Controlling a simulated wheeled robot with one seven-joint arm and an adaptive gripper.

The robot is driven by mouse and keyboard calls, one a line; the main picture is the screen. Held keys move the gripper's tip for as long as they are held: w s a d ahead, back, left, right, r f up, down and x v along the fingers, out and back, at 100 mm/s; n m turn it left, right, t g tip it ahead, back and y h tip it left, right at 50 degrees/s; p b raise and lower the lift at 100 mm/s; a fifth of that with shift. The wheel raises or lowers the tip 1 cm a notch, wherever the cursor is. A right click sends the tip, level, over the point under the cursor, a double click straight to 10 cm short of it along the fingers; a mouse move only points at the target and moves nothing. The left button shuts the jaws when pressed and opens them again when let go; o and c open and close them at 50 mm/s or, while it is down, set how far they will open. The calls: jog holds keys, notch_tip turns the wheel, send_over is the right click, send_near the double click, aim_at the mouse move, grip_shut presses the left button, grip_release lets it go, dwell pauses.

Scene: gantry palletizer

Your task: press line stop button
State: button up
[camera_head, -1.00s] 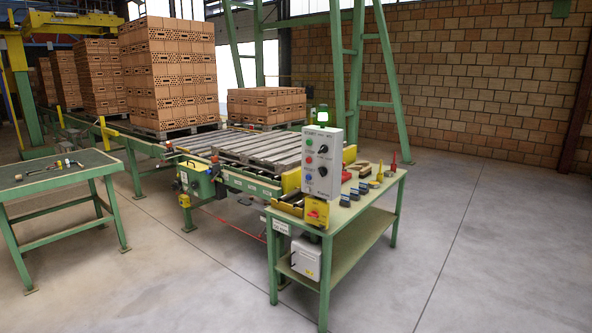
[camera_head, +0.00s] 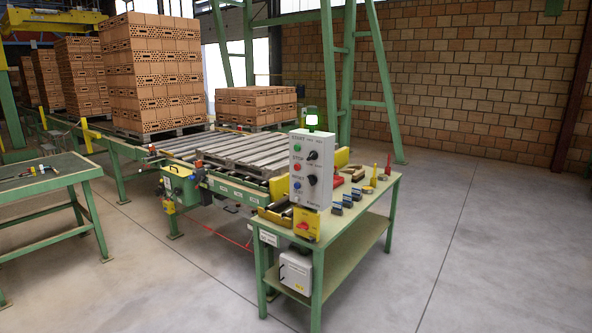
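A grey control box (camera_head: 311,171) stands upright at the front left of a green-framed bench (camera_head: 345,222). On its face, buttons run down the left side: a green one at the top by the START label, a red stop button (camera_head: 297,167) below it by the STOP label, and a blue one lower down. Two black knobs sit on the right side of the face. My gripper is not in view.
Small tools lie on the bench top. A roller conveyor (camera_head: 210,150) with brick stacks (camera_head: 158,75) runs behind. Another green table (camera_head: 45,180) stands left. The floor (camera_head: 490,240) at right is clear.

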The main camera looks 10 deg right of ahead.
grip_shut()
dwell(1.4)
